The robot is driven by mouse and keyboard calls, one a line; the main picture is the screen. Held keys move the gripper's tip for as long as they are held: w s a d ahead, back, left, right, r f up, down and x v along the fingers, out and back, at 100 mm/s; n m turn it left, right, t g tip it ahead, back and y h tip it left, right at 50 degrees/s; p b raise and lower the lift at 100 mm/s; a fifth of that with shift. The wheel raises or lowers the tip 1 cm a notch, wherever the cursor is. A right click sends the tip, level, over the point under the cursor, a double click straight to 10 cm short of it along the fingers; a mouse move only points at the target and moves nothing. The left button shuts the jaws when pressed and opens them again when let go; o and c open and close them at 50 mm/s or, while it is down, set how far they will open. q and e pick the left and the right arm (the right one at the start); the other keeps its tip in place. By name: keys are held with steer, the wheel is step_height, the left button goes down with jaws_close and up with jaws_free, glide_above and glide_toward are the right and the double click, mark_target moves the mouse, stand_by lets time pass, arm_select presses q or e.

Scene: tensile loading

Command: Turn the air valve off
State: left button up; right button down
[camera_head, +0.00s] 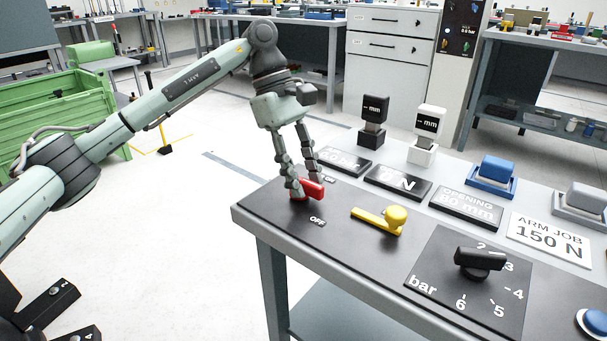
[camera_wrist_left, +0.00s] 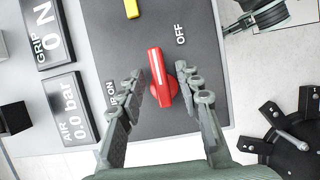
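The red air valve handle (camera_head: 313,189) sits at the left end of the dark panel on the bench. It also shows in the left wrist view (camera_wrist_left: 159,78), pointing up the picture between the "AIR ON" label (camera_wrist_left: 110,95) on its left and the "OFF" label (camera_wrist_left: 181,34) on its right. My left gripper (camera_head: 307,186) reaches down over the handle, one finger on each side. In the left wrist view the fingers stand apart with gaps beside the handle; contact is not clear. The air display (camera_wrist_left: 70,107) reads 0.0 bar. My right gripper is not in view.
A yellow lever (camera_head: 380,220) and a black pressure knob (camera_head: 480,260) stand to the right on the panel. Several display plates and two mm blocks line the back. A black indexed disc (camera_wrist_left: 290,145) shows beyond the bench edge.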

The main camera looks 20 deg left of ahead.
arm_select(q)
steer(key=v, duration=1.2)
